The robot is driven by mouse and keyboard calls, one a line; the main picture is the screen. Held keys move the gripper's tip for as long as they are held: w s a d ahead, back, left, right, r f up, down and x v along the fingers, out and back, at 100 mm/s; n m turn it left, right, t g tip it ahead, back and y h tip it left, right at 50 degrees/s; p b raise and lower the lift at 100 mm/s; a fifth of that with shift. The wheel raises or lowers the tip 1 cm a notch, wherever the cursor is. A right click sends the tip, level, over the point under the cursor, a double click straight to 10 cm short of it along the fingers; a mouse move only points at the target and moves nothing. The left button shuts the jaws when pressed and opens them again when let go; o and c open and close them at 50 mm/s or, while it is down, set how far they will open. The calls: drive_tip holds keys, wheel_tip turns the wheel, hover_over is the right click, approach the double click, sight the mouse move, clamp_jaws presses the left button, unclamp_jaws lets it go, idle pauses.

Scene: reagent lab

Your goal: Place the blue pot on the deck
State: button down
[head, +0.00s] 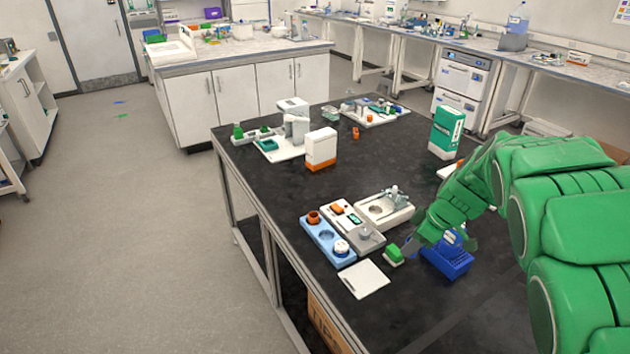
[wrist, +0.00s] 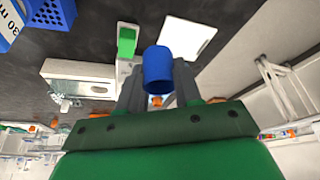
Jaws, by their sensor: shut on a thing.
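My gripper (wrist: 158,88) is shut on the blue pot (wrist: 158,68), a plain blue cylinder between the two grey fingers in the wrist view. In the head view my green arm reaches in from the right, over the black bench near the blue rack (head: 447,262); I cannot clearly pick out the held pot there. A light-blue tray (head: 318,232) with round wells lies left of the gripper, holding an orange pot (head: 314,217) and a white-and-blue pot (head: 341,246). A flat white plate (head: 364,279) lies in front of it. Which one is the deck is not clear.
A green-topped block (head: 393,255) stands between the white plate and the blue rack. A grey station (head: 353,226) and a pale station with a round dish (head: 385,209) adjoin the light-blue tray. The black bench is clear toward its front left edge.

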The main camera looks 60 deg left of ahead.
drive_tip(key=s+a+r+n+g+h, duration=0.1)
drive_tip(key=s+a+n, duration=0.4)
drive_tip(key=s, duration=0.5)
drive_tip(key=s+a+n+g+h, duration=0.1)
drive_tip(key=s+a+n, duration=0.2)
drive_tip(key=s+a, duration=0.5)
hover_over(305, 249)
drive_tip(key=w+d, duration=0.1)
drive_tip(key=shift+f, duration=4.45)
drive_tip(key=shift+w+a+f, duration=0.2)
drive_tip(key=shift+a+f, duration=0.1)
drive_tip(key=shift+f, duration=1.6)
drive_tip(key=shift+d+f, duration=0.1)
drive_tip(key=shift+f, duration=0.05)
drive_tip(key=c, duration=0.8)
unclamp_jaws()
